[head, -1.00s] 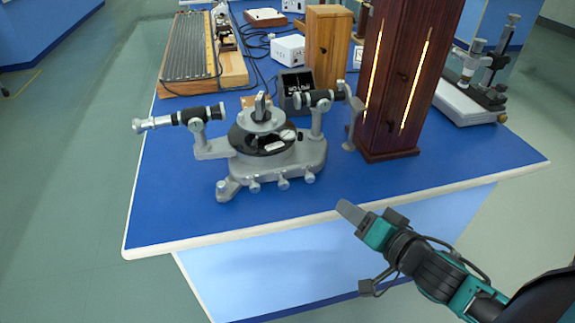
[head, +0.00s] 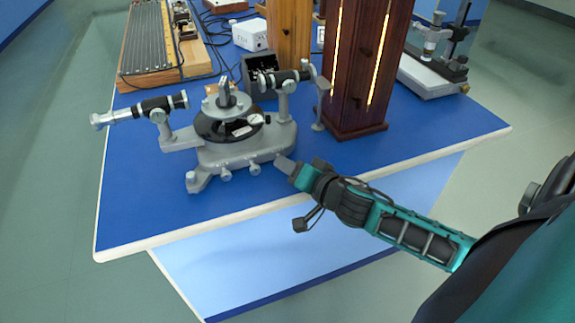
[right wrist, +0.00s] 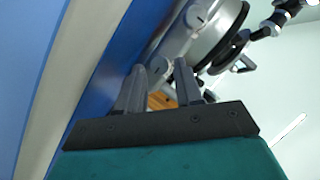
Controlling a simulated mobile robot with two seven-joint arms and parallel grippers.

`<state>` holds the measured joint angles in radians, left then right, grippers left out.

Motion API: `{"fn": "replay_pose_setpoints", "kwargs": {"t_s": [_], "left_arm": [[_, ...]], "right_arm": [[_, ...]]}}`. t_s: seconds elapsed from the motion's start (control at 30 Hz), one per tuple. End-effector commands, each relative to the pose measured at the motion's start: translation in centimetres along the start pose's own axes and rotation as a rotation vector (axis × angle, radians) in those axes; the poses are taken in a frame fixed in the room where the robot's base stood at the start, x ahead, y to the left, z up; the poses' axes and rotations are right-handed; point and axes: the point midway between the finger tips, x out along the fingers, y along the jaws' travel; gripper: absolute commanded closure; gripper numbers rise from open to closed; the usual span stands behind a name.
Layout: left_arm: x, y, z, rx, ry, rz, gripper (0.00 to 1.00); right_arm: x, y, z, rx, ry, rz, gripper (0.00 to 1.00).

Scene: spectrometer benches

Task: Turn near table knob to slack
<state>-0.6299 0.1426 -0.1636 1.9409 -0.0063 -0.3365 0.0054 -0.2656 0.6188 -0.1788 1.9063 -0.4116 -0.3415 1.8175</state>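The grey spectrometer (head: 240,148) stands on the blue bench, with a round black-rimmed table (head: 212,128) in its middle. Small silver knobs line the near side of its base: one at the left (head: 225,175) and one in the middle (head: 254,169). The right end of that row is covered by my right gripper (head: 284,163). In the right wrist view, the fingers of this gripper (right wrist: 160,88) are apart, and a silver knob (right wrist: 159,66) shows between and just beyond their tips. I cannot tell whether they touch it. My left gripper is out of view.
A tall dark wooden lamp housing (head: 358,70) with glowing slits stands right of the spectrometer. A black box (head: 259,72) and a white box (head: 250,34) are behind it. The bench's pale front edge (head: 190,229) runs below my right arm. The bench's front left is clear.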

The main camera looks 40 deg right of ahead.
Motion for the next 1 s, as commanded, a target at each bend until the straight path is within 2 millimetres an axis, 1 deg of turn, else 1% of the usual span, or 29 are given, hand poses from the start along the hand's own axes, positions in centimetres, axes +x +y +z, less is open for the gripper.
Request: {"fn": "replay_pose_setpoints", "kwargs": {"t_s": [0.03,0.2,0.5,0.87,1.0], "left_arm": [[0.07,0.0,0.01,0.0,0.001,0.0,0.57],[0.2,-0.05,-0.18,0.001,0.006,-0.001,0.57],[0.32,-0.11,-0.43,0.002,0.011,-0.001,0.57],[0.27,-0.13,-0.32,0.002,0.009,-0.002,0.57],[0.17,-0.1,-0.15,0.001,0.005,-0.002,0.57]], "right_arm": [[0.49,-0.01,-0.04,-0.001,0.001,-0.001,0.65],[1.27,-0.01,-0.04,-0.001,0.0,0.0,0.65],[1.37,0.01,-0.02,0.0,0.0,0.001,0.65],[1.35,0.0,-0.01,0.0,0.0,0.0,0.99],[1.34,-0.01,-0.01,0.0,0.0,0.001,1.0]]}}
